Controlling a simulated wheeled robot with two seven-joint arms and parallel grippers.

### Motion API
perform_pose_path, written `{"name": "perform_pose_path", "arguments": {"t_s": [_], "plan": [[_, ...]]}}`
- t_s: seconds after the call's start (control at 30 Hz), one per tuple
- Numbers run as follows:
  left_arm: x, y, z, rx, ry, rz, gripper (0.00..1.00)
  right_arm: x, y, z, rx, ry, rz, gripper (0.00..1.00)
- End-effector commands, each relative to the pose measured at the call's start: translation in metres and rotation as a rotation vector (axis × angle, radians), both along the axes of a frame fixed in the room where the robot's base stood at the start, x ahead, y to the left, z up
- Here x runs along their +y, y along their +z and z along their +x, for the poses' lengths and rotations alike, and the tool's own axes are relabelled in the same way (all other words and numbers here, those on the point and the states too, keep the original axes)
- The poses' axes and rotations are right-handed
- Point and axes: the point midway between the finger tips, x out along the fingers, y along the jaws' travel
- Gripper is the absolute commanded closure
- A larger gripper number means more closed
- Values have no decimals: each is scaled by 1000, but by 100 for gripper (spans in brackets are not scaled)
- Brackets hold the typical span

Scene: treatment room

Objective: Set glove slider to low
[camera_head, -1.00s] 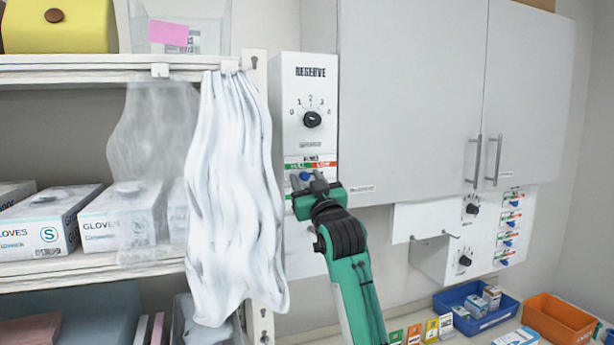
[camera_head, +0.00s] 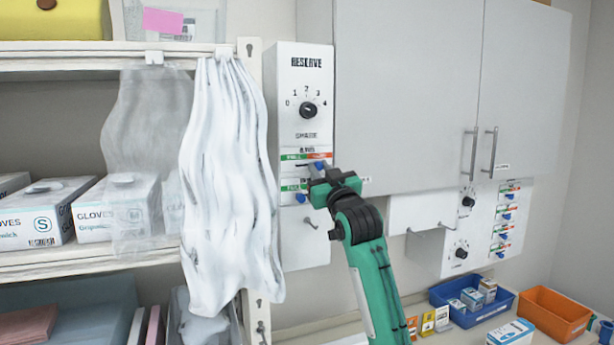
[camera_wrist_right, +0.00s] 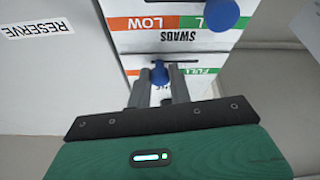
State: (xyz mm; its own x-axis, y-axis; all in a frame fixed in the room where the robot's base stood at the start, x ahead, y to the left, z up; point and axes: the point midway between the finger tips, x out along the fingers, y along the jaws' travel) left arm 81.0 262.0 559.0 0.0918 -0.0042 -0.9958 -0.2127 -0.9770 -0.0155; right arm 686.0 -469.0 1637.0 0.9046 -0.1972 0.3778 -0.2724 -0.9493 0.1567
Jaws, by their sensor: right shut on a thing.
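The glove slider has a blue knob (camera_head: 319,167), under the red LOW end of its strip on the white RESERVE panel (camera_head: 300,230). The wrist view is upside down. It shows the knob (camera_wrist_right: 160,75) between my right gripper's fingers (camera_wrist_right: 160,85), on the red LOW side of the slot. In the head view my right gripper (camera_head: 318,178) is at the slider, shut on this knob. The fingers hide part of the strip and label. My left gripper is not in view.
The swabs slider knob (camera_head: 302,198) sits just below, at the left, FULL end. A dial (camera_head: 308,110) is above. A white hanging sheet (camera_head: 230,180) is close on the left. A cabinet (camera_head: 400,100) is on the right. A blue bin (camera_head: 490,314) and an orange bin (camera_head: 555,310) stand lower right.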

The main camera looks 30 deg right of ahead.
Motion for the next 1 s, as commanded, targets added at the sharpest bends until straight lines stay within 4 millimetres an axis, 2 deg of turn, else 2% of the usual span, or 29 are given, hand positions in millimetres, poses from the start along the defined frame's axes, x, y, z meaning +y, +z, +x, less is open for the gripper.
{"name": "perform_pose_path", "arguments": {"t_s": [0.13, 0.43, 0.47, 0.53, 0.57, 0.87, 1.0], "plan": [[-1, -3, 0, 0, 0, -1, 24, -10, -1, -3, 0, -1, 0, 100], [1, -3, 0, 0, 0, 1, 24, -11, 0, -3, 0, -1, 1, 100], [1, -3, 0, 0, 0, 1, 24, -11, 0, -3, -1, -1, 2, 74], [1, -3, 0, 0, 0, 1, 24, -11, 0, -3, 0, -1, 1, 60], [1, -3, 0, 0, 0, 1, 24, -11, 0, -3, 0, -1, 1, 58], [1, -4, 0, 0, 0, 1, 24, -10, -1, -4, 0, 0, 1, 58], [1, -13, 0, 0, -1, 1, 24, -8, -8, -14, -2, 1, 0, 58]]}}
